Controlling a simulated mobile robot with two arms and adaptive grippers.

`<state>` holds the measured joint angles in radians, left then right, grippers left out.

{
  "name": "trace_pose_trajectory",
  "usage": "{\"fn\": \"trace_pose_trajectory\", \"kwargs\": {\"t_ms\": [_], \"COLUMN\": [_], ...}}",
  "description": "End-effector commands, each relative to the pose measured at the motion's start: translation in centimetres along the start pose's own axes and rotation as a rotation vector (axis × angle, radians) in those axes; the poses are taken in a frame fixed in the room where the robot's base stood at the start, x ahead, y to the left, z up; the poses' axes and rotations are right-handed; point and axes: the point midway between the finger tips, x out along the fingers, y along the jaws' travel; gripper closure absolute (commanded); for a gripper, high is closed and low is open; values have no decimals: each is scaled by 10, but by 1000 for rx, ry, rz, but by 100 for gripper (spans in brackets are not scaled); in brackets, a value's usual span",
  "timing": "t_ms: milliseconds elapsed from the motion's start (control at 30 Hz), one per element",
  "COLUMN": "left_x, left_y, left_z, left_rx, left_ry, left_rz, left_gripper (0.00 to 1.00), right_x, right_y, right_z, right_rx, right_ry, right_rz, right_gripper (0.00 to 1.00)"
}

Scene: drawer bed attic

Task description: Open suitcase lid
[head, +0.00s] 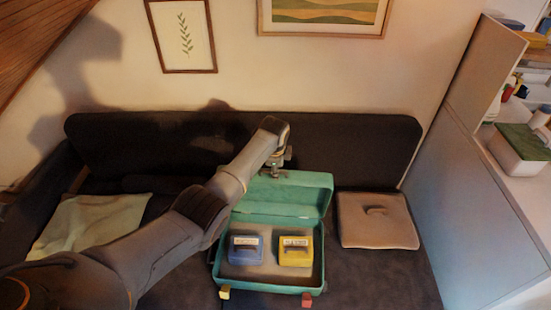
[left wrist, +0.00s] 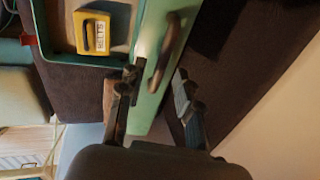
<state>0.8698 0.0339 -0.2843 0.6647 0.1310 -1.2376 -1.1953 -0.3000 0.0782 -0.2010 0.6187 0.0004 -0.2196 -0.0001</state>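The teal suitcase (head: 217,268) lies on the dark sofa with its lid (head: 290,192) raised at the back. A blue box (head: 245,250) and a yellow box (head: 294,251) sit inside; the yellow box also shows in the left wrist view (left wrist: 93,32). My left gripper (head: 278,172) is at the lid's upper edge. In the left wrist view my left gripper (left wrist: 156,88) has its fingers apart, one on each side of the teal lid (left wrist: 150,95) and its brown handle (left wrist: 164,55). Contact with the lid is unclear. My right gripper is out of view.
The sofa backrest (head: 350,150) stands close behind the lid. A grey panel (head: 470,220) bounds the right side.

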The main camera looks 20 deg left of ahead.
Motion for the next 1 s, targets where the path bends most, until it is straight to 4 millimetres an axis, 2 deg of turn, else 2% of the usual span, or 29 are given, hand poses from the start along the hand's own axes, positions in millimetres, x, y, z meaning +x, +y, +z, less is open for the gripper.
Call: {"fn": "trace_pose_trajectory", "kwargs": {"t_ms": [167,500,600,767,1000], "left_x": [-24,-88,-100,-108,-109], "left_y": [0,0,0,1,1], "left_z": [0,0,0,0,0], "left_rx": [1,1,1,1,1], "left_ry": [2,0,-1,-1,-1], "left_rz": [-5,-4,-2,0,0], "left_gripper": [66,66,66,66,66], "right_x": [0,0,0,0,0], "right_y": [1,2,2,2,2], "right_z": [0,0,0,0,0], "right_rx": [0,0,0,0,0], "right_ry": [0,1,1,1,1], "right_rz": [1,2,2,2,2], "right_gripper": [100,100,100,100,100]}}
